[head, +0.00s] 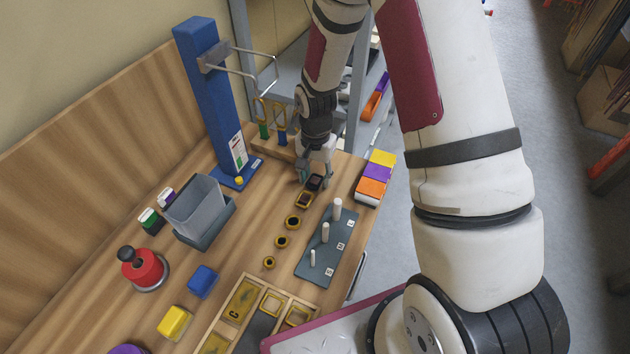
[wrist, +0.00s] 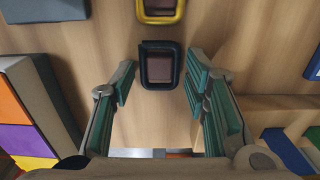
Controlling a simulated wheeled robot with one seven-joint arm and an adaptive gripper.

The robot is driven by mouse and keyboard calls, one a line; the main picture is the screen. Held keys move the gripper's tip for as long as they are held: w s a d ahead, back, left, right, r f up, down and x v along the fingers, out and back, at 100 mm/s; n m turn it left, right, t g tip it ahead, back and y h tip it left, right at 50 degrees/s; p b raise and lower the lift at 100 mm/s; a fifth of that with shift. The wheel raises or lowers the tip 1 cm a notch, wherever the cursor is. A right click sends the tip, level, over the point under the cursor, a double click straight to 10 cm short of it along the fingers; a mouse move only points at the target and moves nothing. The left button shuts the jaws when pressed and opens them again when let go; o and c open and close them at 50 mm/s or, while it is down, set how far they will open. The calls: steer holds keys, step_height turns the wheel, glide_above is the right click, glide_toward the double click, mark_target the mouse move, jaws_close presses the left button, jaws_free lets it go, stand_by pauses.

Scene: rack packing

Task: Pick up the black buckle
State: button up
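The black buckle (wrist: 161,66) lies on the wooden table in the wrist view, a dark square frame with a brown middle. In the head view the black buckle (head: 314,183) is at the far end of a row, just below my gripper (head: 316,172). In the wrist view my gripper (wrist: 160,90) is open, with green-padded fingers to the left and right of the buckle and clear gaps on both sides. The exact height of the fingertips above the table cannot be told.
A yellow-framed buckle (head: 304,200) lies close beside the black one, with yellow rings (head: 292,222) beyond it. A grey peg board (head: 328,247) and a stack of coloured boxes (head: 375,178) stand to the right. A blue column (head: 215,100) stands to the left.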

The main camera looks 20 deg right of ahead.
steer(key=c, duration=0.5)
steer(key=shift+r, duration=0.15)
